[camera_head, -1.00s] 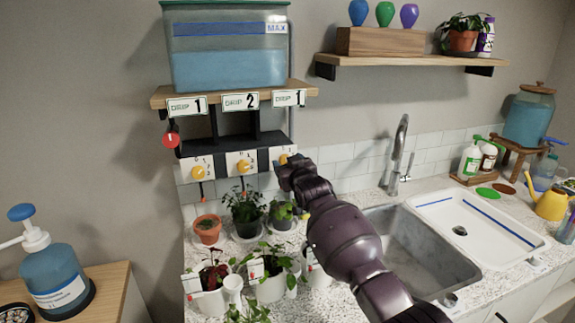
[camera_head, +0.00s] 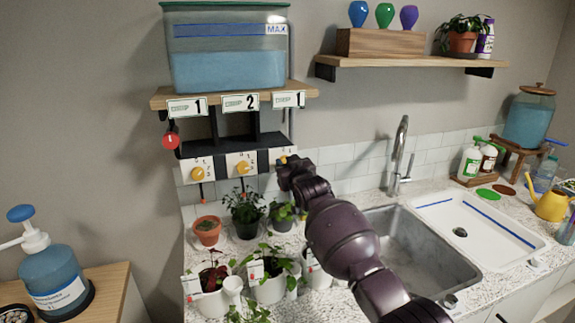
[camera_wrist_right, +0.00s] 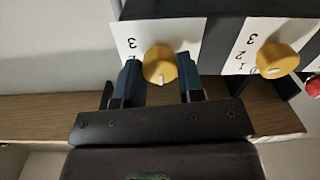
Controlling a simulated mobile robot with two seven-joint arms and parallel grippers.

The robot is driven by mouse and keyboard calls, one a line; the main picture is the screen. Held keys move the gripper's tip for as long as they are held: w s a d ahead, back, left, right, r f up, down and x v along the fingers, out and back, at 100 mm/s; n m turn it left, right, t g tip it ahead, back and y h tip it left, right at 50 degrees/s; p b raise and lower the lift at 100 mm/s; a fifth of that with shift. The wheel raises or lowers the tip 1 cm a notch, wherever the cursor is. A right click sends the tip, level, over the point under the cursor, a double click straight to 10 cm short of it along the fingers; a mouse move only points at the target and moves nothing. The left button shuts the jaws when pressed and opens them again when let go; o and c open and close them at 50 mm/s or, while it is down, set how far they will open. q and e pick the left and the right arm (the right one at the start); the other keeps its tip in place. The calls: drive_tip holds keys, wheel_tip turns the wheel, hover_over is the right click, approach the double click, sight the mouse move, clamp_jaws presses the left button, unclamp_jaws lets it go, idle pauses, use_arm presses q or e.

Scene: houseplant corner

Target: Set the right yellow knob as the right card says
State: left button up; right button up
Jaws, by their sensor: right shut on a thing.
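The right yellow knob (camera_head: 283,160) shows only as a small yellow patch in the head view, mostly hidden behind my right gripper (camera_head: 290,170). In the right wrist view the knob (camera_wrist_right: 160,62) sits between the two blue fingers of my right gripper (camera_wrist_right: 161,82), which is shut on it. A white mark on the knob points down in that view. Its white dial plate (camera_wrist_right: 127,36) shows a 3; the other digits are mostly hidden. The right card (camera_head: 289,98) on the shelf edge reads DRIP 1. My left gripper is out of view.
The middle yellow knob (camera_head: 243,167) and left yellow knob (camera_head: 198,173) stand beside it. A red knob (camera_head: 170,140) hangs at the left. Potted plants (camera_head: 245,212) crowd the counter below. A blue water tank (camera_head: 226,50) is above; the sink (camera_head: 420,255) is at right.

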drive_tip(key=shift+m, duration=0.3)
drive_tip(key=m, duration=0.7)
drive_tip(key=shift+p, duration=0.4)
drive_tip(key=o, duration=0.9)
